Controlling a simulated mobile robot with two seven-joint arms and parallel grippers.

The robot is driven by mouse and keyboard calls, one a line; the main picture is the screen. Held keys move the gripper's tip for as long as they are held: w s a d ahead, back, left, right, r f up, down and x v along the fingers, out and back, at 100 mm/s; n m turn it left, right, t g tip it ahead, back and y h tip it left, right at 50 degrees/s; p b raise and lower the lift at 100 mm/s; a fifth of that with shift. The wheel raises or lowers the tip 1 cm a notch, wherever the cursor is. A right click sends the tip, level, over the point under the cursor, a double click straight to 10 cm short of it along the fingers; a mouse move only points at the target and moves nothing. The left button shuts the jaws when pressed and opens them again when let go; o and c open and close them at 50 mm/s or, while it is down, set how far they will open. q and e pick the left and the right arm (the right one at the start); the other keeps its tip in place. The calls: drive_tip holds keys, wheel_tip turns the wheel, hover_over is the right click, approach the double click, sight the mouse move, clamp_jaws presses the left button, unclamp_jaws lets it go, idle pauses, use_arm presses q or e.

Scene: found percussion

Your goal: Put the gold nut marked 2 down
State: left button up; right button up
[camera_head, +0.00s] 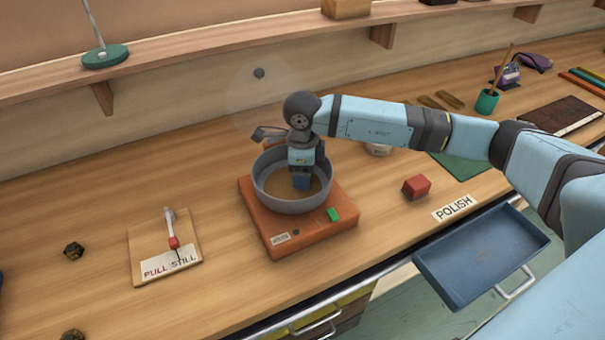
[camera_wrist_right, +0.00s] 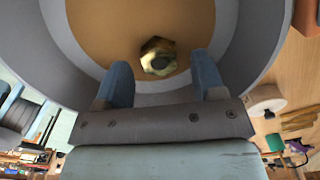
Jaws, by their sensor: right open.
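A gold nut (camera_wrist_right: 158,57) lies on the tan floor of a round grey bowl, seen in the right wrist view; no number is readable on it. The bowl (camera_head: 291,207) stands on an orange-brown block (camera_head: 292,239) on the workbench. My right gripper (camera_head: 301,184) points down into the bowl in the head view and hides the nut there. In the right wrist view its two blue fingers (camera_wrist_right: 160,85) are apart, with the nut just beyond their tips and nothing visibly held. My left gripper is not in view.
An open blue drawer (camera_head: 480,250) juts out at the front right. A red block (camera_head: 416,187) and a POLISH label (camera_head: 455,208) lie right of the bowl. A board (camera_head: 164,248) marked PULL STILL lies left. Dark nut-like pieces (camera_head: 74,250) lie further left. A shelf (camera_head: 190,43) runs behind.

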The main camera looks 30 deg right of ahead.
wheel_tip(320, 180, up, 11)
drive_tip(key=shift+f+b, duration=0.15)
drive_tip(key=shift+b, duration=0.25)
idle(0.4)
